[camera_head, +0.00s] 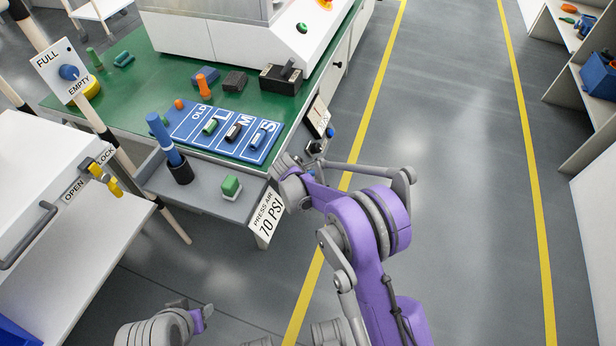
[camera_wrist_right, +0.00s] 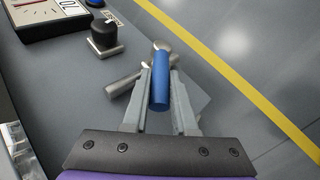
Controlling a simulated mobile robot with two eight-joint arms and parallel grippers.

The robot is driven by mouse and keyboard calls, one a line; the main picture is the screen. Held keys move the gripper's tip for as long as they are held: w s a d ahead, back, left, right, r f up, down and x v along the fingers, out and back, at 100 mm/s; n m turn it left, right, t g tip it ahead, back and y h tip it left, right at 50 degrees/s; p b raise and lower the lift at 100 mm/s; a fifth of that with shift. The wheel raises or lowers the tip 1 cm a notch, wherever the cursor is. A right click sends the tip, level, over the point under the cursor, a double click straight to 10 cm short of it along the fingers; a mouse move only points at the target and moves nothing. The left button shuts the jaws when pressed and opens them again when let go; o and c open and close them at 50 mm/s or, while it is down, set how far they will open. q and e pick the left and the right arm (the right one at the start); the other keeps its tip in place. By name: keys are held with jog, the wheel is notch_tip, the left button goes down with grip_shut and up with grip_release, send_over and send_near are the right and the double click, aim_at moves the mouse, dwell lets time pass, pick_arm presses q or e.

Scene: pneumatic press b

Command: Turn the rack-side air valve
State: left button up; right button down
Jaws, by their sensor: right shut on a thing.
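The air valve has a blue cylindrical handle (camera_wrist_right: 160,90) and a silver metal body (camera_wrist_right: 124,82). It sits on the grey side panel of the bench in the right wrist view. My right gripper (camera_wrist_right: 160,74) has one finger on each side of the blue handle and is shut on it. In the head view, my right wrist (camera_head: 290,184) is at the bench's right side and hides the valve and the fingertips.
A black knob (camera_wrist_right: 104,36) and a gauge (camera_wrist_right: 45,18) are close by on the panel. A "PRESS AIR 70 PSI" sign (camera_head: 266,215) hangs beside my right wrist. The grey tray (camera_head: 205,200) holds a green block (camera_head: 231,187). The floor to the right is clear.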

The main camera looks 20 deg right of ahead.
jog(key=shift+w+d+r+m+g, duration=0.15)
jog(key=shift+w+m+g, duration=0.2)
jog(key=shift+g, duration=0.25)
jog(key=c, duration=0.7)
grip_release()
jog(key=p+v, duration=0.2)
jog(key=v, duration=0.9)
jog(key=shift+d, duration=0.1)
